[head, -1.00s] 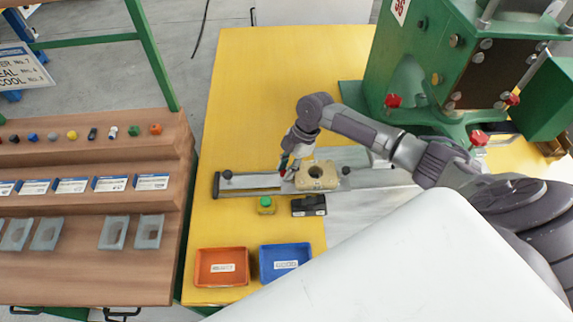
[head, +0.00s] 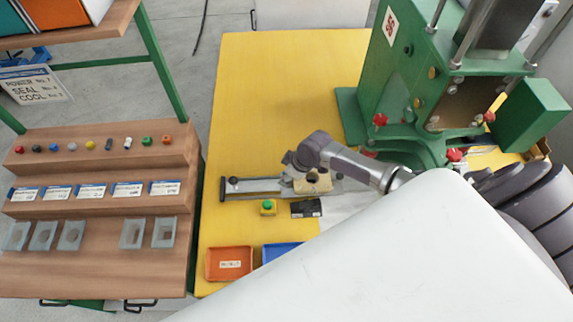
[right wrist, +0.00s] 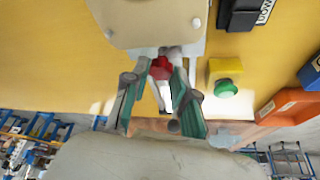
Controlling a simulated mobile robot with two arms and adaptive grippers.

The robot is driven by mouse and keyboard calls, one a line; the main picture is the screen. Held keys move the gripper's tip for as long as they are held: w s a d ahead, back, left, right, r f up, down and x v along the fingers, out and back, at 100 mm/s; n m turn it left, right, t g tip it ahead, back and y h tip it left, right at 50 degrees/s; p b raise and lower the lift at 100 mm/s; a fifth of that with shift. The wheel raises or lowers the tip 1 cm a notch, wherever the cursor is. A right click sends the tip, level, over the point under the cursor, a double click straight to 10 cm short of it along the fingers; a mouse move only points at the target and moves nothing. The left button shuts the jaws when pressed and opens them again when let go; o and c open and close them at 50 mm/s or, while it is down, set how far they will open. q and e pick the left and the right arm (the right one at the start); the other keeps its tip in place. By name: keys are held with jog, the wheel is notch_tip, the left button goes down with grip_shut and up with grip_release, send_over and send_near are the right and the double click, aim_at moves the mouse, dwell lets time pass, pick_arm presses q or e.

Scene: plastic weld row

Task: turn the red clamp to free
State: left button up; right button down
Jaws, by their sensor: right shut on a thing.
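The red clamp (right wrist: 160,68) shows in the right wrist view as a red knob in front of the cream fixture block (right wrist: 150,22). The fingers of my right gripper (right wrist: 161,80) stand on either side of it, shut on it. In the head view the wrist of my right arm covers the clamp and most of the gripper; the block (head: 312,184) shows partly behind it on the slide rail (head: 250,186). My left gripper is not in view.
A green button on a yellow box (head: 268,207) and a black switch box (head: 306,208) sit in front of the rail. An orange tray (head: 229,264) and a blue tray (head: 281,250) lie nearer. The green press (head: 400,60) stands right. The yellow table behind the rail is clear.

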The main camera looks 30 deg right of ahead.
jog(key=m+p, duration=0.2)
jog(key=m+h+p, duration=0.1)
jog(key=shift+s+a+r, duration=0.15)
jog(key=shift+a, duration=0.1)
jog(key=shift+m+t+h+p, duration=0.4)
jog(key=shift+m+h+p, duration=0.2)
jog(key=shift+m+p, duration=0.7)
jog(key=shift+f+m, duration=0.2)
jog(key=shift+m, duration=0.1)
jog(key=c, duration=1.2)
grip_release()
